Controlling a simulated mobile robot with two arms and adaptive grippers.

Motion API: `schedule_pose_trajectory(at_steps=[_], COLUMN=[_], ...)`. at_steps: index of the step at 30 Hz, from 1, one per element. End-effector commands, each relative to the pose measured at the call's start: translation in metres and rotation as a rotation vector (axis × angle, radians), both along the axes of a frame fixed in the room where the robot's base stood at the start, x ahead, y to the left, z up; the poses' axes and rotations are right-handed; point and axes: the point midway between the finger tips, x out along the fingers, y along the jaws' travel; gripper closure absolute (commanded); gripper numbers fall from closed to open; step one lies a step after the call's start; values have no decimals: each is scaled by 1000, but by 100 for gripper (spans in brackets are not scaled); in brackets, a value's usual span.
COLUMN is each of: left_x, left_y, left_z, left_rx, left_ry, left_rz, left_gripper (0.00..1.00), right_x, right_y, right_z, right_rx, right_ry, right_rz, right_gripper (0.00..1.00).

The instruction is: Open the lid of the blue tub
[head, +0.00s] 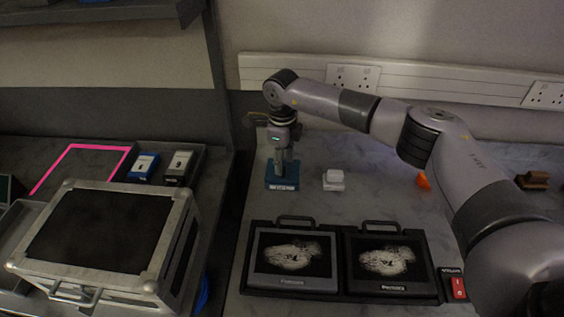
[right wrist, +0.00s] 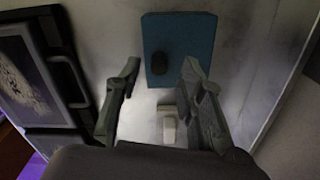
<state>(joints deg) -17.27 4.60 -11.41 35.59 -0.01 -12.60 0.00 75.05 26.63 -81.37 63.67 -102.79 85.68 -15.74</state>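The blue tub (head: 282,184) stands on the grey bench near its left end, with a pale label on its front. In the right wrist view I see its blue lid (right wrist: 190,38) from above, with a dark knob (right wrist: 159,64) on it. The lid sits flat on the tub. My right gripper (head: 284,165) points down over the tub. In the right wrist view its fingers (right wrist: 158,73) are apart, with the knob between their tips in the picture; I cannot tell whether they touch it. My left gripper is not in view.
A small white tub (head: 333,181) stands just right of the blue one. An orange item (head: 423,181) and a brown item (head: 532,180) are farther right. Two framed screens (head: 292,283) lie in front, beside a red switch (head: 458,288). A metal-edged case (head: 170,243) stands at left.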

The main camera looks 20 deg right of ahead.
Motion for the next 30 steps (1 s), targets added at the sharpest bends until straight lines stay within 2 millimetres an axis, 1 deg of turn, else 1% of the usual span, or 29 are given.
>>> schedule_pose_trajectory(at_steps=[1,3,6,10,17,30], left_x=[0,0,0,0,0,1], left_y=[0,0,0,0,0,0], left_z=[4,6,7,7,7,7], left_rx=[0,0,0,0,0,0], left_ry=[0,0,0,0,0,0], left_rz=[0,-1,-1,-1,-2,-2], left_gripper=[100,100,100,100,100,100], right_x=[-1,0,0,0,0,0], right_y=[0,1,0,0,0,0], right_z=[-6,-15,-23,-27,-28,-27], right_rx=[-1,1,0,0,0,0], right_ry=[4,3,2,0,0,0], right_rz=[-1,1,0,1,1,1], right_gripper=[64,64,64,64,65,94])
